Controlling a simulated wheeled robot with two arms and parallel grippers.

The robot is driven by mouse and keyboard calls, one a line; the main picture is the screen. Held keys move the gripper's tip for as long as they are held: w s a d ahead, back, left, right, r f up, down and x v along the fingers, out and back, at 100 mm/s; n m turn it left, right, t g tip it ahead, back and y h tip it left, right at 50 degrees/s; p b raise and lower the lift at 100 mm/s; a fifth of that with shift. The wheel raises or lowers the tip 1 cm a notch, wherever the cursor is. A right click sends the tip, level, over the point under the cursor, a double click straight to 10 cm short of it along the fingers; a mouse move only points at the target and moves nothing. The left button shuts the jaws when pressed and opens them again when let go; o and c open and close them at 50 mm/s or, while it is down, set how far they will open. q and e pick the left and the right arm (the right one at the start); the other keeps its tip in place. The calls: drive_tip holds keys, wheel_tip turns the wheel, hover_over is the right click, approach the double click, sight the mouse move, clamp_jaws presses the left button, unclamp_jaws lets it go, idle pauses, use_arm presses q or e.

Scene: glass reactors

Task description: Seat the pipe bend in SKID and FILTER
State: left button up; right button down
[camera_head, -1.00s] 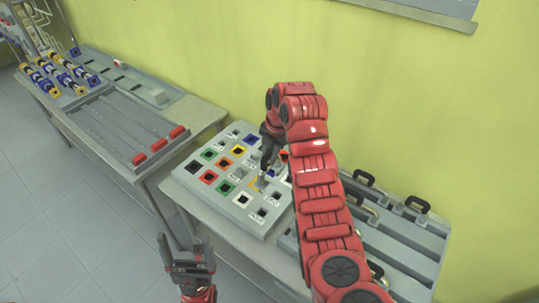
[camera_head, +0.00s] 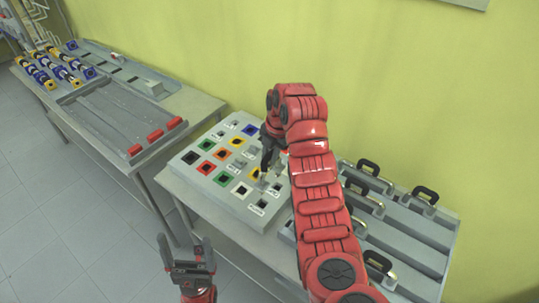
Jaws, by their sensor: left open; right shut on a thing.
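A grey board (camera_head: 207,194) with rows of coloured square sockets stands on the middle table; its small labels are too small to read, so I cannot tell which sockets are SKID and FILTER. My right gripper (camera_head: 265,171) points down over the board's right part, close to a yellow-framed socket (camera_head: 253,173). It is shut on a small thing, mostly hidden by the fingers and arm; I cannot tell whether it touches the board. My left gripper (camera_head: 187,258) is open and empty, in front of the table and apart from the board.
A grey rack (camera_head: 418,236) with several black-handled pieces (camera_head: 368,166) lies right of the board, partly behind my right arm. On the left table are a tray (camera_head: 100,115) with red blocks (camera_head: 155,136) and several blue and yellow parts (camera_head: 42,78). The floor at left is clear.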

sight(270, 168)
drive_tip(key=shift+s+d+p+x, duration=0.1)
drive_tip(key=shift+d+x, duration=0.05)
drive_tip(key=shift+x, duration=0.75)
drive_tip(key=shift+s+d+p+x, duration=0.1)
drive_tip(key=shift+d+p+x, duration=0.05)
drive_tip(key=shift+x, duration=0.75)
drive_tip(key=shift+s+d+p+x, duration=0.1)
drive_tip(key=shift+s+d+x, duration=0.05)
drive_tip(key=shift+x, duration=0.8)
drive_tip(key=shift+s+d+b+x, duration=0.15)
drive_tip(key=shift+d+b+x, duration=0.05)
drive_tip(key=shift+b+x, duration=0.8)
drive_tip(key=shift+s+d+b+x, duration=0.1)
drive_tip(key=shift+d+b+x, duration=0.05)
drive_tip(key=shift+b+x, duration=0.8)
drive_tip(key=shift+w+f, duration=0.1)
drive_tip(key=shift+f, duration=0.15)
drive_tip(key=shift+f+b, duration=0.3)
drive_tip(key=shift+b, duration=0.1)
drive_tip(key=c, duration=0.6)
unclamp_jaws()
drive_tip(key=shift+c, duration=0.2)
drive_tip(key=shift+r, duration=0.15)
